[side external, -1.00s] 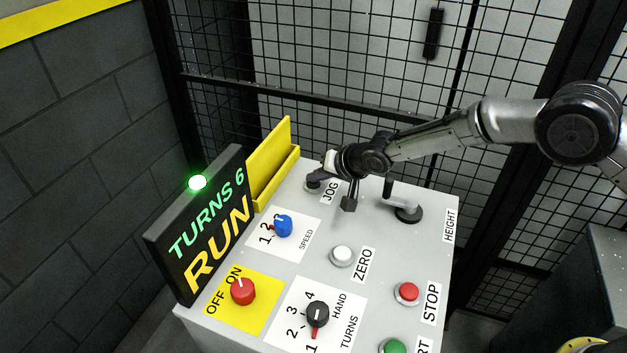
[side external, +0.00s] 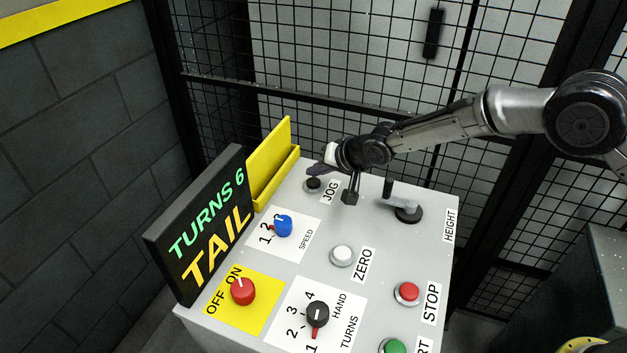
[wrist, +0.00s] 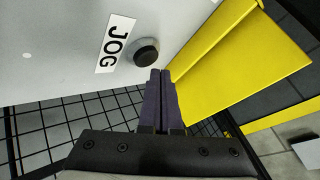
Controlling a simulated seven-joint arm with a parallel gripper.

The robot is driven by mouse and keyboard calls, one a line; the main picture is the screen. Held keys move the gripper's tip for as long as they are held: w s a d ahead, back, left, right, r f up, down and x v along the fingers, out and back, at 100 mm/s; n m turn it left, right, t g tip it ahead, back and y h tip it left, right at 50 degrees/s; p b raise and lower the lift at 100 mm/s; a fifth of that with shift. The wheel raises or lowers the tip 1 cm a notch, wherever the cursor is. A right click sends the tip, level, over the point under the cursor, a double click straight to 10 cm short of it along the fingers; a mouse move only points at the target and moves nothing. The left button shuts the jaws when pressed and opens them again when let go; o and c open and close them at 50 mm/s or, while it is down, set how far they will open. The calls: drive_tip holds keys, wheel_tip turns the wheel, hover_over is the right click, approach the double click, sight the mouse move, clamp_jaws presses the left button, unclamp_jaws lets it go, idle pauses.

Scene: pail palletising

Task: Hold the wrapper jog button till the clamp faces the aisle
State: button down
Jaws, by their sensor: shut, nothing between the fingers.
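The black jog button (side external: 313,184) sits in a grey ring at the back of the grey panel, beside the JOG label (side external: 329,191). It also shows in the wrist view (wrist: 146,52), uncovered, next to its label (wrist: 115,43). My gripper (side external: 317,169) is shut and empty, its fingertips just above the button and apart from it. In the wrist view the two dark fingers (wrist: 161,73) lie together, with their tips beside the button. The display (side external: 208,225) reads TURNS 6 and TAIL. I cannot make out the clamp in either view.
A yellow holder (side external: 272,175) stands beside the button. A crank handle (side external: 404,205) rises to the right. The white ZERO button (side external: 342,255), blue speed knob (side external: 283,226) and red STOP button (side external: 407,292) are nearer. Black mesh fencing (side external: 350,70) stands behind the panel.

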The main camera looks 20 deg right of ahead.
sight(317, 184)
drive_tip(key=shift+r, duration=0.1)
drive_tip(key=shift+r, duration=2.5)
